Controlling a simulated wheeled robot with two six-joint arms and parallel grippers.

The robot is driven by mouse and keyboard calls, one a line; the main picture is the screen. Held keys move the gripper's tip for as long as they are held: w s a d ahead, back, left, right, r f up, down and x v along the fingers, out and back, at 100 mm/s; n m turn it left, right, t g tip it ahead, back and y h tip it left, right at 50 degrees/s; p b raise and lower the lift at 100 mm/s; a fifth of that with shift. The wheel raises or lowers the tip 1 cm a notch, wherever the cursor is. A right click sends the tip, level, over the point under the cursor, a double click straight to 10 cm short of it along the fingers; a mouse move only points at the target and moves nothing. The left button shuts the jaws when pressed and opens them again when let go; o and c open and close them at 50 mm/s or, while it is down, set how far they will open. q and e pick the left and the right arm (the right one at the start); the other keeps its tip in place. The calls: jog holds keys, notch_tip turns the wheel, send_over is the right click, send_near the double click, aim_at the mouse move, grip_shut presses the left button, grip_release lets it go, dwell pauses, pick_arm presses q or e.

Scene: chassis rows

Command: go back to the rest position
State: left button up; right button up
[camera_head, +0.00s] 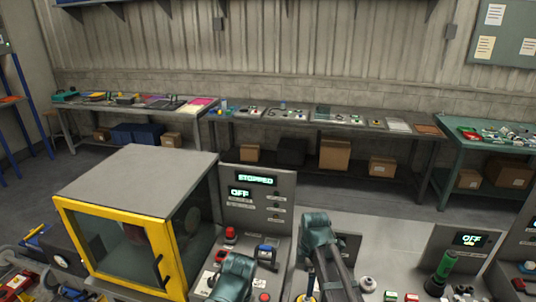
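Two teal and grey parts of my own arms show at the bottom middle of the head view. One teal part (235,278) is low in front of the grey console and is cut off by the bottom edge. The other teal joint (317,230) stands higher, with a grey link running down out of the picture. I see no fingertips of either gripper, so I cannot tell what they hold.
A yellow-framed machine cabinet (115,212) stands at left, its door seemingly shut. The console display (256,180) reads STOPPED, with OFF below. Loaded benches (228,140) line the wall beyond open floor.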

jog(key=s+a+f+m+b, duration=0.2)
jog(key=s+a+m, duration=0.3)
jog(key=s+m, duration=0.1)
jog(key=s+a+f+m+h+b, duration=0.1)
jog(key=s+a+f+m+b, duration=0.1)
jog(key=s+a+m, duration=0.2)
jog(key=s+m, duration=0.3)
jog(key=shift+s+a+f, duration=0.35)
jog(key=shift+a, duration=0.05)
